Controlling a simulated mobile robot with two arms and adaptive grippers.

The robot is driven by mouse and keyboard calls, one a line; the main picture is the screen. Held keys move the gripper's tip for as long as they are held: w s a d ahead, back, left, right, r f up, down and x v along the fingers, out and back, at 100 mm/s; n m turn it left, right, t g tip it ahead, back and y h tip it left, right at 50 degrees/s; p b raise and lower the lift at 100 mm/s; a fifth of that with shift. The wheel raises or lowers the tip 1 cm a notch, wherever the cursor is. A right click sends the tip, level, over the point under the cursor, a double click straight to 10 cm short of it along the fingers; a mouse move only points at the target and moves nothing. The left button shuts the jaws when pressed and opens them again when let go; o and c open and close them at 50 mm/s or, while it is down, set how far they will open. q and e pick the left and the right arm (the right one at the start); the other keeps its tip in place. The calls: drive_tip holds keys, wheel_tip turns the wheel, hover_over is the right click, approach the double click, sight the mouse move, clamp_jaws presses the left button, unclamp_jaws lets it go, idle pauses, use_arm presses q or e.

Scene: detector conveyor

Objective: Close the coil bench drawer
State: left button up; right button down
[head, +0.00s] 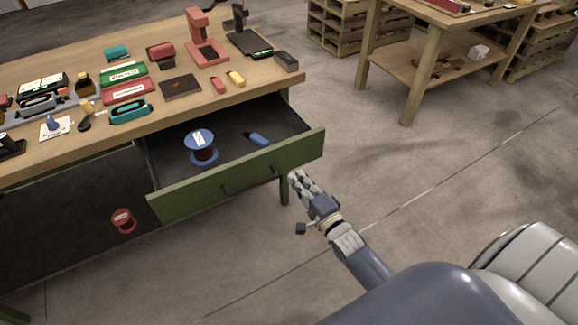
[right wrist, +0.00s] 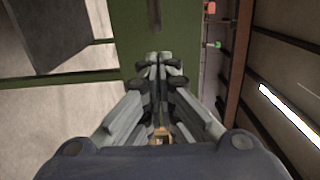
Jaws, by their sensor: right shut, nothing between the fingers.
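The coil bench drawer (head: 240,176) is pulled open under the wooden bench, its green front facing me with a dark handle (head: 249,178) on it. A blue spool (head: 202,147) and a small blue item (head: 258,139) lie inside the drawer. My right gripper (head: 294,178) is shut and empty at the right part of the drawer front, close to it; I cannot tell whether it touches. In the right wrist view the shut fingers (right wrist: 160,60) point at the green drawer front (right wrist: 190,42). My left gripper is not in view.
The bench top (head: 150,135) holds several boxes, tools and a red stand (head: 204,40). A red spool (head: 123,220) sits below the drawer, on the left. Another wooden table (head: 400,75) and pallets (head: 345,28) stand at the back right. The floor right of the drawer is clear.

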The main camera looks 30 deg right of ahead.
sight(284, 161)
drive_tip(key=w, duration=0.4)
drive_tip(key=shift+w, duration=0.2)
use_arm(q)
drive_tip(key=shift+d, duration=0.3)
use_arm(e)
drive_tip(key=shift+w+a, duration=0.1)
drive_tip(key=shift+w, duration=0.6)
